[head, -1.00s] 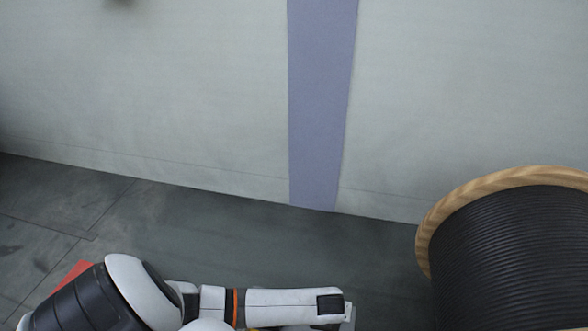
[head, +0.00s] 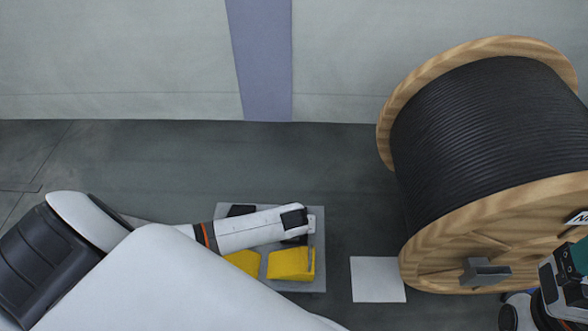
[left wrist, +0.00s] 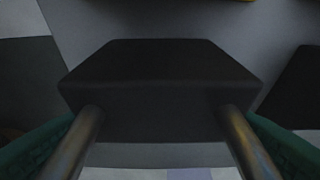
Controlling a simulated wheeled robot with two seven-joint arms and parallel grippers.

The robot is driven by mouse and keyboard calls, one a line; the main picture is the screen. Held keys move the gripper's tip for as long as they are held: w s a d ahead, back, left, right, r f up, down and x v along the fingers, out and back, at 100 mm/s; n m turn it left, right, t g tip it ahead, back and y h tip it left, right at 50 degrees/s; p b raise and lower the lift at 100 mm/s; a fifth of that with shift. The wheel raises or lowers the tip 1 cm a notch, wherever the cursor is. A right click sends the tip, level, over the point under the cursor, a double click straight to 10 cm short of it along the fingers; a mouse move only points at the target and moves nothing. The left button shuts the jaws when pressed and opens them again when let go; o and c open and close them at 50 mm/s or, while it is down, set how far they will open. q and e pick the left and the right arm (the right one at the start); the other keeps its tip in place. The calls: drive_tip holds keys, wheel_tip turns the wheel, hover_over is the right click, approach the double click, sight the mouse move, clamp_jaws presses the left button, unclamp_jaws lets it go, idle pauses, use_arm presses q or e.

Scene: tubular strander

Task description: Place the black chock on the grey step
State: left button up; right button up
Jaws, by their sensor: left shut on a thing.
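In the left wrist view a black chock (left wrist: 160,75) with a flat top sits across the two fingers of my left gripper (left wrist: 160,112), which is shut on it. The chock is above a grey surface. In the head view my left wrist (head: 293,218) is over a grey tray (head: 311,283), and its fingers are hidden below it. A light grey flat square (head: 378,280) lies right of the tray, beside the reel; I cannot tell whether it is the grey step. Part of my right gripper (head: 564,282) seems to show at the right edge; its fingers are unclear.
Yellow chocks (head: 290,264) and another black chock (head: 241,210) are in the tray. A large wooden reel (head: 500,225) of black cable fills the right, with a dark grey block (head: 486,271) in front. Open floor (head: 180,160) lies behind the tray.

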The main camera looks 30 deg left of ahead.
use_arm(q)
drive_tip(key=shift+f, duration=0.1)
drive_tip(key=shift+w+f, duration=0.1)
drive_tip(key=shift+f, duration=0.05)
drive_tip(key=o, duration=1.3)
drive_tip(key=shift+c, duration=0.2)
